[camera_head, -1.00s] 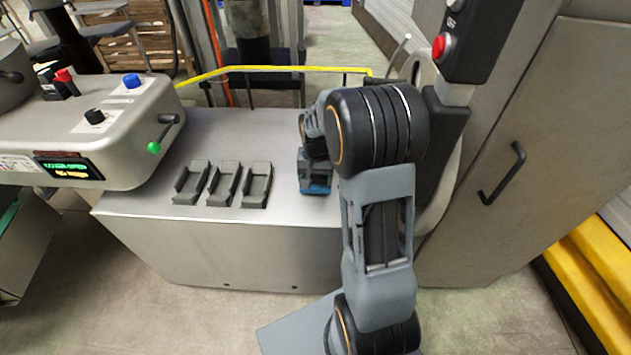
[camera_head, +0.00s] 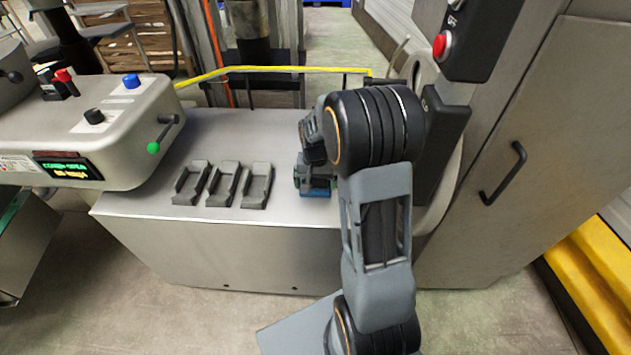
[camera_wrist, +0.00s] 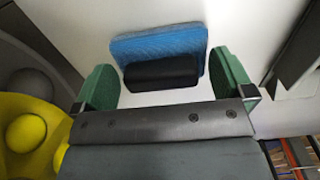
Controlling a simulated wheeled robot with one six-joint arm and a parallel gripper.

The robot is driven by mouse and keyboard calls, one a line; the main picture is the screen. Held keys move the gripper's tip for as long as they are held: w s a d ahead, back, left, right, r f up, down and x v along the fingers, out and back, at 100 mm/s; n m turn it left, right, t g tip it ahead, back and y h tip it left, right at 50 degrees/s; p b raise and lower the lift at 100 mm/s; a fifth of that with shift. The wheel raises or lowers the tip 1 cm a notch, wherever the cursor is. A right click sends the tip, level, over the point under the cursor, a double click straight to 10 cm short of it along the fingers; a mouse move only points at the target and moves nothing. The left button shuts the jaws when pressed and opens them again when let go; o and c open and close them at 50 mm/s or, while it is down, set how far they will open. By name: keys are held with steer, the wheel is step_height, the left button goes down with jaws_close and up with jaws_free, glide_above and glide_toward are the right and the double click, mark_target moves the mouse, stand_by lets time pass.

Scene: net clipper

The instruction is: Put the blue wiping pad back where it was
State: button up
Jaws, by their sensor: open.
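The blue wiping pad (camera_wrist: 160,42) lies on the pale cabinet top, with a black handle block (camera_wrist: 161,72) on it. In the wrist view my gripper (camera_wrist: 164,85) is open, with one green finger on each side of the black handle. A gap shows between each finger and the handle. In the head view my gripper (camera_head: 313,172) is low over the cabinet top, and the blue edge of the pad (camera_head: 315,192) shows just below it. Most of the pad is hidden there by my gripper and arm.
Several grey empty holders (camera_head: 222,184) stand on the cabinet top (camera_head: 270,130) left of the pad. A control console (camera_head: 110,140) with a green-tipped lever is further left. A tall grey cabinet (camera_head: 510,150) with a red button stands right. A yellow rail (camera_head: 270,69) runs along the back.

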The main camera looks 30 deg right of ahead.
mark_target(315, 181)
step_height(315, 181, up, 12)
steer(key=p, duration=0.2)
steer(key=s+a+r+n+t, duration=0.1)
steer(key=s+a+n, duration=0.2)
steer(key=s, duration=0.4)
steer(key=s+a+r+n+t, duration=0.1)
steer(key=s+a+n+t, duration=0.1)
steer(key=s+a, duration=0.4)
steer(key=s, duration=0.2)
steer(key=shift+s+n, duration=0.3)
steer(key=shift+n, duration=0.1)
steer(key=w+p+v, duration=0.3)
steer(key=p+v, duration=0.9)
steer(key=v, duration=0.1)
steer(key=shift+a+r+t+p, duration=0.3)
steer(key=shift+r+t, duration=0.1)
steer(key=shift+r, duration=0.25)
steer(key=shift+s, duration=0.15)
